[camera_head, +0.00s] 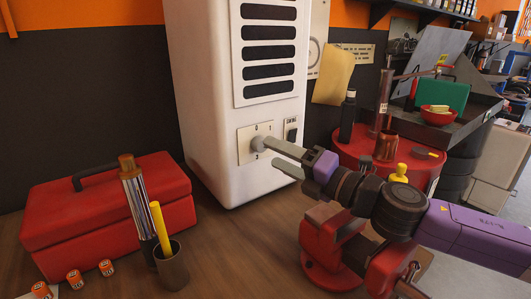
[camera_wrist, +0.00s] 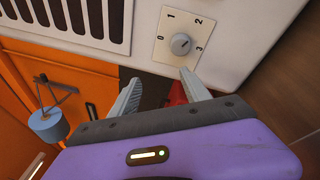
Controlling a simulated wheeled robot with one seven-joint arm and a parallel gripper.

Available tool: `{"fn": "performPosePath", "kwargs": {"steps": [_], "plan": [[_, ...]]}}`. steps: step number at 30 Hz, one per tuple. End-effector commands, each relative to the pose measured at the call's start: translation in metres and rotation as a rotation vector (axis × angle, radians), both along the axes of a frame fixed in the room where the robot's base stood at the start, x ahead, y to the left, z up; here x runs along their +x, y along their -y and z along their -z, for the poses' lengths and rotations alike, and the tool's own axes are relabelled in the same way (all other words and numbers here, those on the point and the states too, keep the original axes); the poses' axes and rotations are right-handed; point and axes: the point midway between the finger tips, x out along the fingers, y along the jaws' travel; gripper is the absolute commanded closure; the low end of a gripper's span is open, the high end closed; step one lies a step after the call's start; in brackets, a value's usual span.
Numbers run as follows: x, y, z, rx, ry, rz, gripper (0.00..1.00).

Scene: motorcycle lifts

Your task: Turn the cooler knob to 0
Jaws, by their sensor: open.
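The white cooler (camera_head: 215,110) stands on the wooden bench, with a small square dial plate (camera_head: 245,150) low on its front. The plate (camera_wrist: 163,52) carries the numbers 0, 1, 2 and 3 around a round grey knob (camera_wrist: 180,43). I cannot tell surely which number the knob's mark points at. My gripper (camera_head: 267,152) is open in front of the dial; one finger overlaps the knob in the head view. In the wrist view my gripper (camera_wrist: 160,77) has both fingertips below the plate, with the knob outside the gap and apparently untouched.
A red toolbox (camera_head: 105,205) sits left of the cooler. A dark cup (camera_head: 170,268) with a yellow stick and a metal cylinder (camera_head: 137,195) stand in front of it. A red round table (camera_head: 350,150) stands to the right.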

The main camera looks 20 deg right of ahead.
Motion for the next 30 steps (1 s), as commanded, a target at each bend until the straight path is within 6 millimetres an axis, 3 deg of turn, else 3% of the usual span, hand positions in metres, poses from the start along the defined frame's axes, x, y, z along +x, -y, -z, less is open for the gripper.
{"fn": "performPosePath", "kwargs": {"steps": [3, 8, 21, 30], "plan": [[0.003, 0.027, 0.016, -0.091, -0.007, 0.042, 0.45], [0.006, 0.04, 0.023, -0.136, -0.012, 0.063, 0.45], [0.057, 0.012, 0.022, -0.136, -0.012, 0.061, 0.45], [0.073, 0.003, 0.022, -0.135, -0.012, 0.062, 0.45]]}}
